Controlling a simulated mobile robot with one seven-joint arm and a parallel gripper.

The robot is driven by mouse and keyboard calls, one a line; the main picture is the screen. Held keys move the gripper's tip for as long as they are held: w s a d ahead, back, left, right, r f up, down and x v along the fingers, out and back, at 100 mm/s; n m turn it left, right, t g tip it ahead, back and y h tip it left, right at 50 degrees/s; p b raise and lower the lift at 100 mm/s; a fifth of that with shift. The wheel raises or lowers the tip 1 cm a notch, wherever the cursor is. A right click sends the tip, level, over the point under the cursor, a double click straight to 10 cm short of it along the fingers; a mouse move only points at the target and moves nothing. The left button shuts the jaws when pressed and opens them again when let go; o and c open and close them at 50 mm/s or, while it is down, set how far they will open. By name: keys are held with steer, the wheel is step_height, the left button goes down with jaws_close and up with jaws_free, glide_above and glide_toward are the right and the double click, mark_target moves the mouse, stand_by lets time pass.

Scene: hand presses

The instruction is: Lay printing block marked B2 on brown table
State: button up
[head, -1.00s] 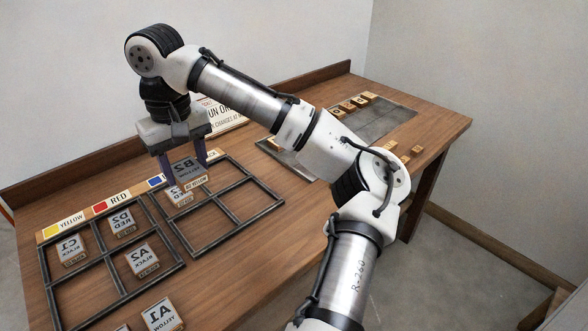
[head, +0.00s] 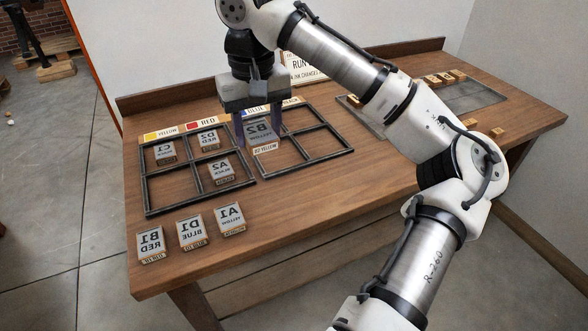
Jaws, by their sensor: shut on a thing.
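The printing block marked B2 (head: 259,132) has a grey face with mirrored lettering that reads B2 and YELLOW. My gripper (head: 259,128) is shut on it, with a finger on either side. The block is at the left part of the right-hand black frame; I cannot tell how far it is above the table. A small label reading B2 YELLOW (head: 265,148) shows just below its face. The brown table (head: 290,205) has bare wood in front of the frames.
Blocks C1 (head: 165,152), D2 (head: 208,140) and A2 (head: 220,173) sit in the left frame (head: 148,195). Blocks B1 (head: 150,243), D1 (head: 190,232) and A1 (head: 231,217) lie at the front left. The front middle is clear. A dark tray (head: 470,98) is at the right.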

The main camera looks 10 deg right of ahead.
mark_target(266, 209)
step_height(266, 209, down, 19)
steer(key=shift+f, duration=0.2)
steer(key=shift+f, duration=0.15)
steer(key=o, duration=1)
step_height(266, 209, up, 12)
stand_by(0.4)
